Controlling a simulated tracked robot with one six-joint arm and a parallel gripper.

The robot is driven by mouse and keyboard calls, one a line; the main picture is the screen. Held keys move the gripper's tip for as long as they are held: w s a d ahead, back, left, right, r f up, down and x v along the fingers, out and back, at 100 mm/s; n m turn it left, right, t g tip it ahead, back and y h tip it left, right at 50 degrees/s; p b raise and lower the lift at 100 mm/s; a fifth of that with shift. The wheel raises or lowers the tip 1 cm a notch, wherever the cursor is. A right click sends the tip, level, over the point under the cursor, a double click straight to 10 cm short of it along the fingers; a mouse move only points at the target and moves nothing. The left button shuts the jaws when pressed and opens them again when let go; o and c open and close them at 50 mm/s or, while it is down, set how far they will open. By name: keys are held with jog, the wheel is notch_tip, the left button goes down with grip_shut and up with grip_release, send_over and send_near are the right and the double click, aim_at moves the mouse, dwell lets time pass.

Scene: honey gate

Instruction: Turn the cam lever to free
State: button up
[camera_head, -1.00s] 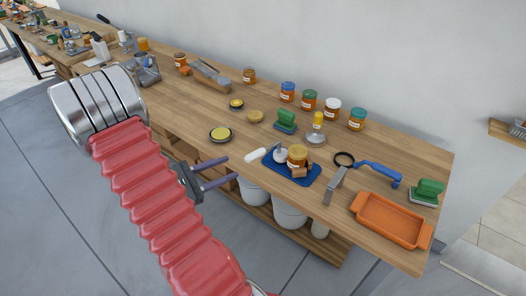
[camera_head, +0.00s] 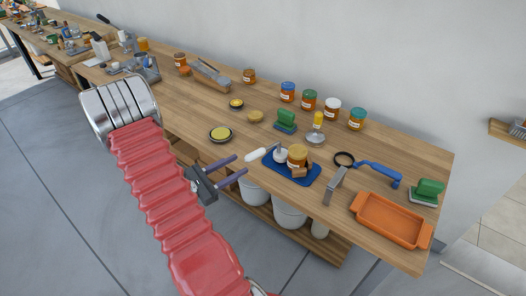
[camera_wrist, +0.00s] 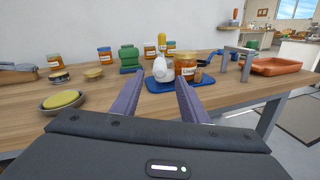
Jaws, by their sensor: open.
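The cam lever (camera_head: 256,154) has a white handle that points left from a pale round hub (camera_head: 280,155) on a blue tray (camera_head: 301,180). In the wrist view the white lever part (camera_wrist: 162,69) shows between my fingers, pointing nearly at me. An amber jar (camera_head: 297,155) stands on the tray beside the hub, with a small wooden block (camera_head: 300,172) against it. My gripper (camera_head: 241,164) is open and empty off the table's front edge. Its fingertips are just short of the handle, apart from it as far as I can tell.
A grey metal bracket (camera_head: 334,186) stands right of the tray, and an orange tray (camera_head: 390,220) lies beyond it. A round dish with a yellow top (camera_head: 220,134) lies left of the lever. A green-handled tool (camera_head: 286,121) and several jars stand behind.

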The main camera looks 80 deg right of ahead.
aim_at(263, 151)
jog(key=x, duration=1.2)
jog(key=shift+s, duration=0.1)
jog(key=shift+a, duration=0.1)
grip_shut()
dwell(0.4)
jog(key=shift+s, duration=0.1)
